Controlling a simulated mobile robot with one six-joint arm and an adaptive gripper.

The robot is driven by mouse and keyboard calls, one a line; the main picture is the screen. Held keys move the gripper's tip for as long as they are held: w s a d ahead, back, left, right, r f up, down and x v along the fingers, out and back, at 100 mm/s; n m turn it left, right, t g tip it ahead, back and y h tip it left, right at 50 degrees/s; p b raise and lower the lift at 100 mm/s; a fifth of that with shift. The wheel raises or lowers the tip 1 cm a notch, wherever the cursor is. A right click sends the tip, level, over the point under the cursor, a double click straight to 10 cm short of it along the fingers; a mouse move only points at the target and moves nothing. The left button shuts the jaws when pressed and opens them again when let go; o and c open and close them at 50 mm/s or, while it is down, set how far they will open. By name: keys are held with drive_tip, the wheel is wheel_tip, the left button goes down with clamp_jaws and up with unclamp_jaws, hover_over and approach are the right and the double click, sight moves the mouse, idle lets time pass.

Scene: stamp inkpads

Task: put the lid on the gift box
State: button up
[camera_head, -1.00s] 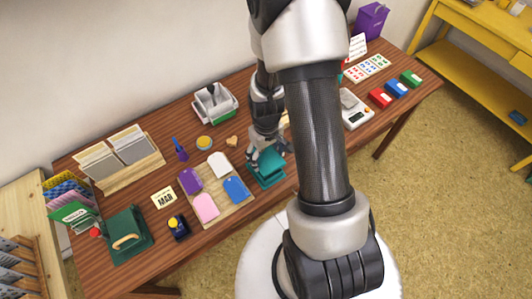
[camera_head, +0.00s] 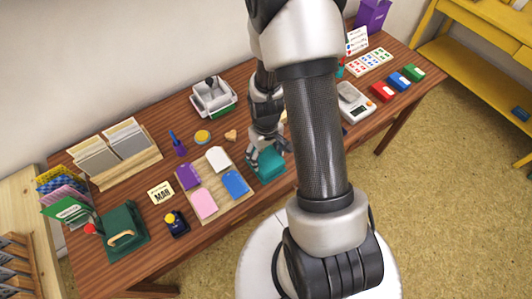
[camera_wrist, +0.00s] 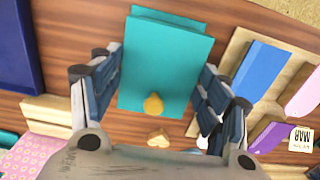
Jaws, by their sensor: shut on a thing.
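My gripper (camera_head: 267,150) is low over the front of the wooden table. In the wrist view its two fingers (camera_wrist: 160,90) are at the left and right sides of a flat teal lid (camera_wrist: 165,62), shut on it. A small gold piece (camera_wrist: 153,103) shows at the lid's near edge. A second teal edge, apparently the gift box (camera_wrist: 172,15), shows beyond the lid's far edge. The teal thing (camera_head: 269,166) shows under the fingers in the head view. I cannot tell whether lid and box touch, and most of the box is hidden.
A board with several coloured tags (camera_head: 215,185) lies close to the left. A wooden heart (camera_head: 231,134) and a yellow disc (camera_head: 203,137) lie behind. A white scale (camera_head: 354,101) and inkpads (camera_head: 383,92) stand to the right. My arm hides the table between.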

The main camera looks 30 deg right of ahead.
drive_tip(key=shift+f+b, duration=0.45)
idle(1.3)
idle(0.3)
drive_tip(key=o, duration=0.9)
drive_tip(key=shift+o, duration=1)
drive_tip(key=shift+r, duration=0.1)
drive_tip(key=shift+r+p, duration=2.75)
drive_tip(key=shift+r, duration=0.7)
